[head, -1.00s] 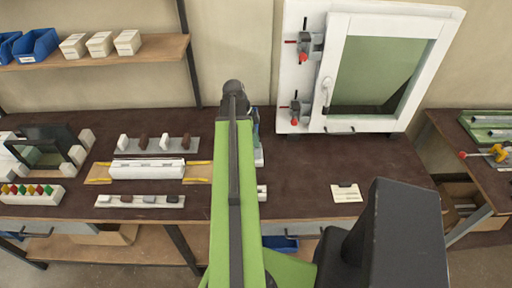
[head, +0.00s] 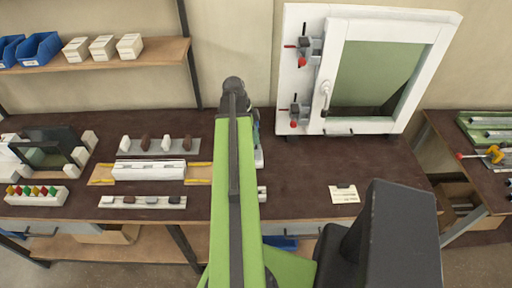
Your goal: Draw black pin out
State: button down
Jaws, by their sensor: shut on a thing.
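My green arm reaches up the middle of the head view to a dark joint. My gripper is not visible; the arm hides part of the bench behind it. I cannot pick out a black pin with certainty. A teal and white thing (head: 258,152) shows only partly at the arm's right edge, and I cannot tell what it is. A white clamped profile (head: 149,170) lies on a wooden base with yellow edges. A grey strip (head: 184,146) behind it bears white and brown pegs. A white strip (head: 172,202) in front bears small dark and grey pieces.
A white framed window (head: 431,45) with two red-tipped clamps (head: 310,47) stands at the back right. A white card (head: 344,194) lies on the dark bench (head: 300,180), which is clear around it. A black frame (head: 60,137) and a row of coloured knobs (head: 35,195) stand at left.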

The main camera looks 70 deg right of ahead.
jog(key=shift+r+p, duration=2.85)
jog(key=shift+r, duration=0.25)
jog(key=shift+f, duration=0.1)
